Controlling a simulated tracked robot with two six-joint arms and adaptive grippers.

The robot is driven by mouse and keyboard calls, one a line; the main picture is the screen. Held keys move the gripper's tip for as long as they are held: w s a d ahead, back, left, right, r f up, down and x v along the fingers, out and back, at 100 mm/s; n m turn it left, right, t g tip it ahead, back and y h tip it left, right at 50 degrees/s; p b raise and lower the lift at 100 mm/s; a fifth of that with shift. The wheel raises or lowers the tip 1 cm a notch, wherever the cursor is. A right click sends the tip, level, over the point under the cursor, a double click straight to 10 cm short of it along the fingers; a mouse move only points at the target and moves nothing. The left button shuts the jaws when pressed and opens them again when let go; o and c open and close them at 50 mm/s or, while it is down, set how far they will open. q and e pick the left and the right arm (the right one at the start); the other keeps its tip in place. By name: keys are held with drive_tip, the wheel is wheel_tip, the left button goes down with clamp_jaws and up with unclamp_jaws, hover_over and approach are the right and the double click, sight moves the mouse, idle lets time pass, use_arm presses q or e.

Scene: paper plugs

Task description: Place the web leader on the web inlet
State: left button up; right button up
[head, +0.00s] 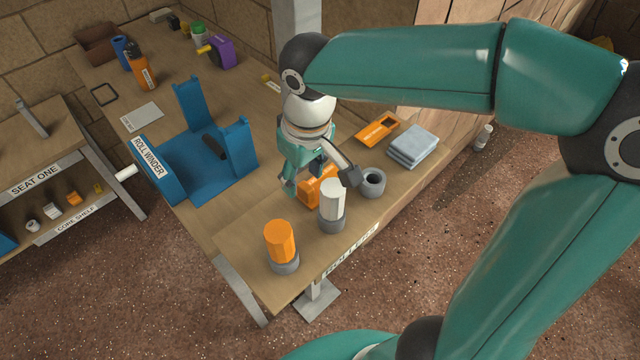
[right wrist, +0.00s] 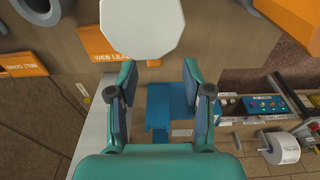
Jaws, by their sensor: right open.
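The orange web leader (head: 314,193) lies on the bench behind the white roller and is partly hidden by it and by my gripper. In the right wrist view, it (right wrist: 96,43) carries a label of which "WEB LEA" shows. My right gripper (head: 320,181) is open, pointing down just above the web leader, with nothing seen gripped. In the right wrist view its fingertips (right wrist: 159,72) are apart, near the web leader's edge; I cannot tell whether they touch it. I cannot make out the web inlet. My left gripper is not in view.
A white roller (head: 331,198), an orange roller (head: 280,240) and a grey ring (head: 373,184) stand close by at the bench's near end. The blue roll winder (head: 208,185) stands left. An orange plate (head: 365,134) and folded grey cloths (head: 412,146) lie right.

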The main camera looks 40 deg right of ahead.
sight(306, 187)
drive_tip(key=f, duration=0.5)
drive_tip(key=shift+w+d, duration=0.25)
drive_tip(key=shift+d, duration=0.05)
clamp_jaws()
